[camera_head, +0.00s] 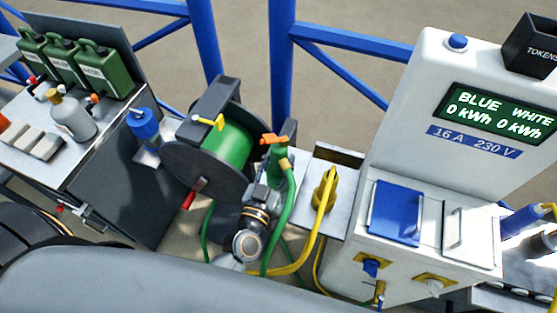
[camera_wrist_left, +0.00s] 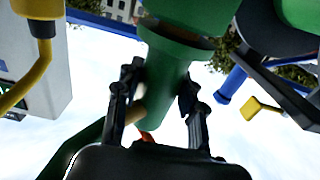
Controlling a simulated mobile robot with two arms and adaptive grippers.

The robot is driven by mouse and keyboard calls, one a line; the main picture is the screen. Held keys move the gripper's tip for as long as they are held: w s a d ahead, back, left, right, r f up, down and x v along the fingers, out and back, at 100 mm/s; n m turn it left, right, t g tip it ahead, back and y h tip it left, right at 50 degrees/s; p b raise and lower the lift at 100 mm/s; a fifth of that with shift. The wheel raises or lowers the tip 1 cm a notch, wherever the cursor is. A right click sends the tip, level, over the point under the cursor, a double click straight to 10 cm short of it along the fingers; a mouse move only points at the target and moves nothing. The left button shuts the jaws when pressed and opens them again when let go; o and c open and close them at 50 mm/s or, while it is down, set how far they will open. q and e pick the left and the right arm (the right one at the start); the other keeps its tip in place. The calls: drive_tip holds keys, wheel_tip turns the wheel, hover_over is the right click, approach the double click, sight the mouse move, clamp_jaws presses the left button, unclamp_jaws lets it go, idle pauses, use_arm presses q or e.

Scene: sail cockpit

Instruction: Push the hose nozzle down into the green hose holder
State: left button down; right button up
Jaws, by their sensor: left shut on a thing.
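The green hose nozzle (camera_head: 279,160), with an orange handle on top and a brass side outlet, stands roughly upright in the head view. The green hose (camera_head: 286,206) hangs from that outlet. My left gripper (camera_head: 272,183) is shut on the nozzle; in the left wrist view the two fingers (camera_wrist_left: 160,100) flank the nozzle's green body (camera_wrist_left: 165,78). In that upside-down view the wider green hose holder (camera_wrist_left: 190,14) lies at the nozzle's far end, with a brownish ring between. How deep the nozzle sits cannot be told. My arm hides the holder in the head view. My right gripper is out of view.
A hose reel (camera_head: 232,142) stands close left of the gripper. A yellow plug (camera_head: 325,188) with its cable is close on the right, beside the white power pedestal (camera_head: 420,130). A cabinet with green canisters (camera_head: 100,68) is at left.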

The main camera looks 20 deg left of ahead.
use_arm(q)
drive_tip(key=shift+f+b, duration=0.4)
drive_tip(key=shift+f, duration=0.05)
drive_tip(key=c, duration=1.1)
unclamp_jaws()
drive_tip(key=shift+f, duration=0.15)
drive_tip(key=shift+s+a+p, duration=0.2)
drive_tip(key=shift+s+p, duration=0.45)
drive_tip(key=shift+s, duration=4.9)
